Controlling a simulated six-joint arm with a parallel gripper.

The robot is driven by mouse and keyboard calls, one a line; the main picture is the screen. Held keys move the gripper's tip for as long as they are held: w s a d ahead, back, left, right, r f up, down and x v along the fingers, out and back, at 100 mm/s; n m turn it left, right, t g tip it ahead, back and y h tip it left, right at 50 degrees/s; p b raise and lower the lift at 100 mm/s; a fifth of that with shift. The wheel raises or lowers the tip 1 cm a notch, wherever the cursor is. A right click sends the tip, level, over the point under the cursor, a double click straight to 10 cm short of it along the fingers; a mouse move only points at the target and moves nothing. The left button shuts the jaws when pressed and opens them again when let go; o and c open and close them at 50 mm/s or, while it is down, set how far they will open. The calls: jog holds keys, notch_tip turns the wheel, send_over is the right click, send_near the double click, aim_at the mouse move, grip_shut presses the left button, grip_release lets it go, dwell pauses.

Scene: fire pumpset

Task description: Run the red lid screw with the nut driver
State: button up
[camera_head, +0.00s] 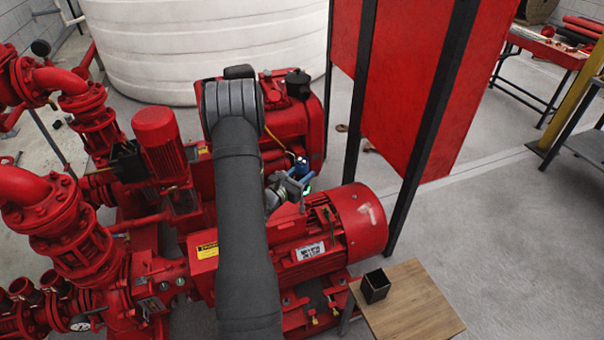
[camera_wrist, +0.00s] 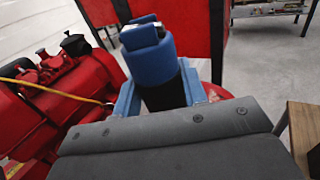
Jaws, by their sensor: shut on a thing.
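My gripper (camera_head: 288,188) is over the near red motor (camera_head: 368,222), close to the left part of its top. In the wrist view its fingers (camera_wrist: 158,97) are shut around the dark part of the nut driver. The nut driver (camera_wrist: 146,52) has a thick blue grip with a light metal band near its end. Its blue end also shows small in the head view (camera_head: 301,165), above the fingers. The driver's tip is hidden behind the gripper body. I cannot make out the red lid screw in either view.
A wooden table (camera_head: 418,305) with a black open box (camera_head: 375,286) stands front right. A red panel (camera_head: 415,80) on dark posts rises behind the motor. A red engine (camera_head: 300,115) with a yellow cable and red pipework (camera_head: 75,225) crowd the left.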

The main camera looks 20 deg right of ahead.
aim_at(297, 166)
jog(key=shift+f, duration=0.8)
dwell(2.6)
jog(key=shift+r, duration=0.15)
jog(key=shift+r, duration=2.95)
